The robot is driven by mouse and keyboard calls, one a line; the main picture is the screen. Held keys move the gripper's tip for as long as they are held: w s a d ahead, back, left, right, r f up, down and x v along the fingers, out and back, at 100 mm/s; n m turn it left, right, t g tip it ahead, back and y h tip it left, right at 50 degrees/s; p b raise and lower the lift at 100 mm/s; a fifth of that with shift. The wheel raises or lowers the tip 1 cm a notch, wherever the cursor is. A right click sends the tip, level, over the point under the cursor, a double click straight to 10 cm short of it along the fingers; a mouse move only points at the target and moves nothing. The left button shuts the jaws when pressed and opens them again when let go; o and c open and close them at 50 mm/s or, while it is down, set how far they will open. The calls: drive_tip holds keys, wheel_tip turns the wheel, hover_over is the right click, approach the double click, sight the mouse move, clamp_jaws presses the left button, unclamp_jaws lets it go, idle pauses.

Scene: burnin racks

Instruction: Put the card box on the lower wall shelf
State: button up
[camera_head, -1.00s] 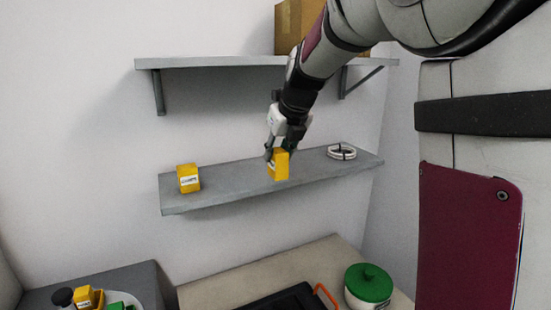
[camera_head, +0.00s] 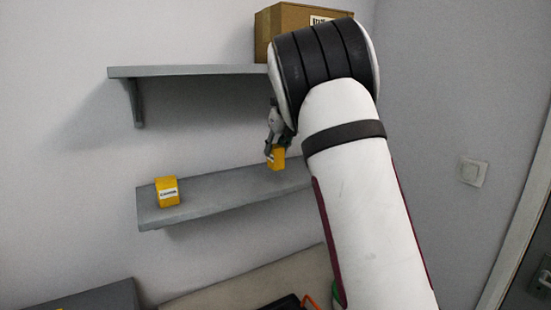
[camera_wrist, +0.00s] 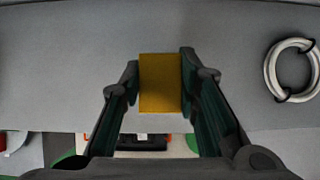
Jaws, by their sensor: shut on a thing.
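My gripper (camera_head: 273,146) is shut on a yellow box (camera_head: 276,160) at the lower wall shelf (camera_head: 215,190). The box looks upright and overlaps the shelf's top in the head view; I cannot tell whether its base touches the shelf. In the wrist view the same yellow box (camera_wrist: 160,83) sits between the two fingers of my gripper (camera_wrist: 160,75), with the grey shelf surface (camera_wrist: 60,85) beyond it. A second yellow box (camera_head: 167,191) with a white label stands on the shelf's left end. My arm hides the shelf's right end in the head view.
A white coil (camera_wrist: 290,70) with dark ties lies on the shelf to the right of the held box. The upper shelf (camera_head: 190,71) bears a brown carton (camera_head: 285,20) above my gripper. The shelf between the two yellow boxes is clear.

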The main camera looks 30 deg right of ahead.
sight(276, 157)
wheel_tip(276, 157, down, 3)
drive_tip(key=shift+s+r+p, duration=0.1)
drive_tip(key=shift+s+p, duration=0.05)
drive_tip(key=shift+p, duration=0.55)
drive_tip(key=shift+f, duration=0.3)
drive_tip(key=o, duration=1.2)
drive_tip(key=shift+c, duration=0.2)
